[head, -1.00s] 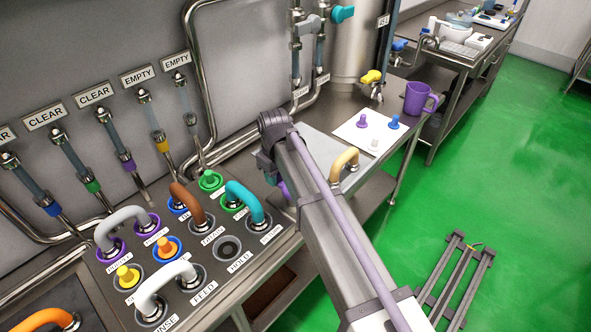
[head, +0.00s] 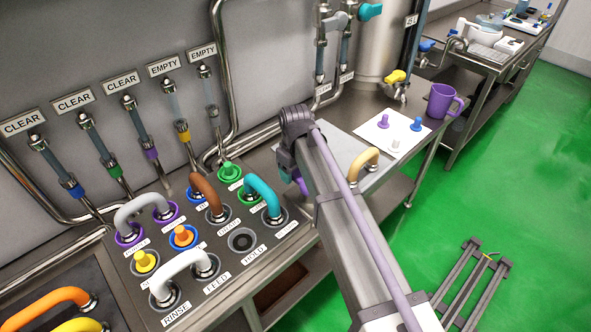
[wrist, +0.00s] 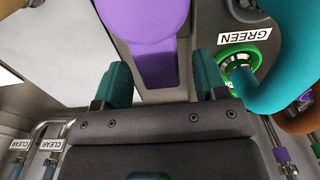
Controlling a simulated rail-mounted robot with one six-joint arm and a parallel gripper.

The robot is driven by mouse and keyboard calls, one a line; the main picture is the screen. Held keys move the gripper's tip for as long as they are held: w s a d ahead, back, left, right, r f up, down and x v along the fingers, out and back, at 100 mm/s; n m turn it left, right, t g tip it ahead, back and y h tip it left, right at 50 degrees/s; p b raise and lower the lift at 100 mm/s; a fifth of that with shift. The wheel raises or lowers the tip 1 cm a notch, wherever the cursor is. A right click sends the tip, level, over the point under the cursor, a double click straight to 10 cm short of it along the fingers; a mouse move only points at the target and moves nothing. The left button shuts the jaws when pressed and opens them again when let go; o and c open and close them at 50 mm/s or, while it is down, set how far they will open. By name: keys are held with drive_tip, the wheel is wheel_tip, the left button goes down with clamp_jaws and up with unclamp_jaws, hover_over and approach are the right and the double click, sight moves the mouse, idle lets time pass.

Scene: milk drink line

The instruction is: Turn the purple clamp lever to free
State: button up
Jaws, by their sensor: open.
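The purple clamp lever (wrist: 150,25) shows large at the top of the wrist view. It narrows toward my gripper, and its lower end lies between the two teal fingertips. My gripper (wrist: 160,78) is open, with a gap visible on each side of the lever. In the head view my arm hides most of the gripper and lever; only a small purple part (head: 302,186) shows beside the dark wrist, at the panel's right end. The lever's pivot and any free mark are not visible.
A teal hose loop (wrist: 285,60) and a green ring port (wrist: 240,62) labelled GREEN are close on the right in the wrist view. In the head view, a brown loop (head: 207,190) and other coloured ports crowd the panel. A white mat (head: 380,145) with plugs and a purple mug (head: 441,100) stand beyond.

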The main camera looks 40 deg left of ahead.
sight(300, 182)
wheel_tip(300, 182, up, 11)
drive_tip(key=p, duration=1)
drive_tip(key=shift+f, duration=0.15)
drive_tip(key=w+d+f+m+b, duration=0.1)
drive_tip(key=d+m, duration=0.7)
drive_tip(key=d, duration=2.2)
drive_tip(key=w+d+f+m+b, duration=0.1)
drive_tip(key=d+m, duration=0.8)
drive_tip(key=d, duration=2.1)
wheel_tip(300, 182, down, 2)
drive_tip(key=shift+w+f+b, duration=0.15)
drive_tip(key=shift+w+b, duration=0.05)
drive_tip(key=shift+b, duration=0.8)
